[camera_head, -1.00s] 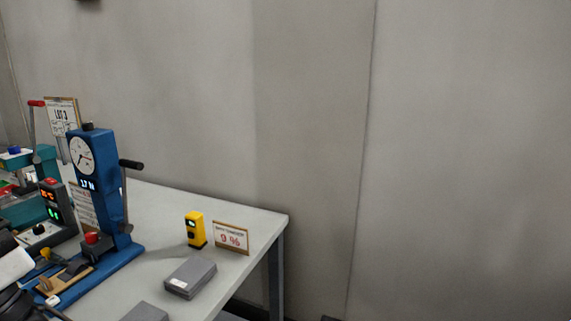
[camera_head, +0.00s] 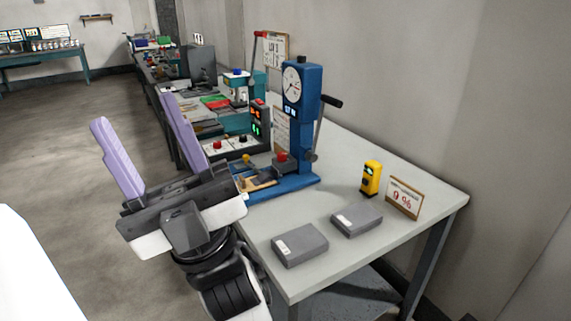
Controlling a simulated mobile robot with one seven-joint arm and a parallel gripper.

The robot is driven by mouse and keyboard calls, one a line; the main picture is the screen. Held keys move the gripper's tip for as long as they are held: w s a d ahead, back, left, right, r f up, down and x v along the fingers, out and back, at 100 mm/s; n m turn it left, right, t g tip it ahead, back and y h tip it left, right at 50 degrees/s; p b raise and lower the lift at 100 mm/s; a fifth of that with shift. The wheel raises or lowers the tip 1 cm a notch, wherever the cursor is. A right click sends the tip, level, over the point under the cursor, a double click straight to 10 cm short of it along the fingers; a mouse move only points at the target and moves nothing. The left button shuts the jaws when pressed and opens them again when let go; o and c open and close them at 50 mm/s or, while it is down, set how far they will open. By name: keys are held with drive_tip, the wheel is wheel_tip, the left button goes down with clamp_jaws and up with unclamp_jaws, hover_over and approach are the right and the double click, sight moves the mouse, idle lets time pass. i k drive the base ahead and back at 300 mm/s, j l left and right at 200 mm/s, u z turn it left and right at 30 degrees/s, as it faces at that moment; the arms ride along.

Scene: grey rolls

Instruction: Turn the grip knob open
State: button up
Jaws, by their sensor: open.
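A blue test stand (camera_head: 301,115) with a round dial and a black side lever stands on the grey bench. A red knob (camera_head: 283,156) sits on a dark block low on the stand. A small yellow knob (camera_head: 246,158) is by the wooden piece on the stand's base. I cannot tell which of these is the grip knob. My gripper (camera_head: 132,110) is open and empty, its two lilac fingers pointing up and wide apart. It is left of the stand and in front of the bench edge, apart from both knobs.
Two grey boxes (camera_head: 300,245) (camera_head: 357,219), a yellow device (camera_head: 371,178) and a sign (camera_head: 404,197) are on the bench's right part. A control box (camera_head: 258,123) with lit digits stands behind the stand. More equipment fills the bench further back. The floor (camera_head: 70,140) at left is clear.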

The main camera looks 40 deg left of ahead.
sight(281, 156)
drive_tip(key=j+u, duration=0.15)
drive_tip(key=u, duration=1.25)
drive_tip(key=i+j, duration=0.45)
drive_tip(key=i+j+u, duration=0.1)
drive_tip(key=i+j, duration=0.4)
drive_tip(key=i, duration=0.15)
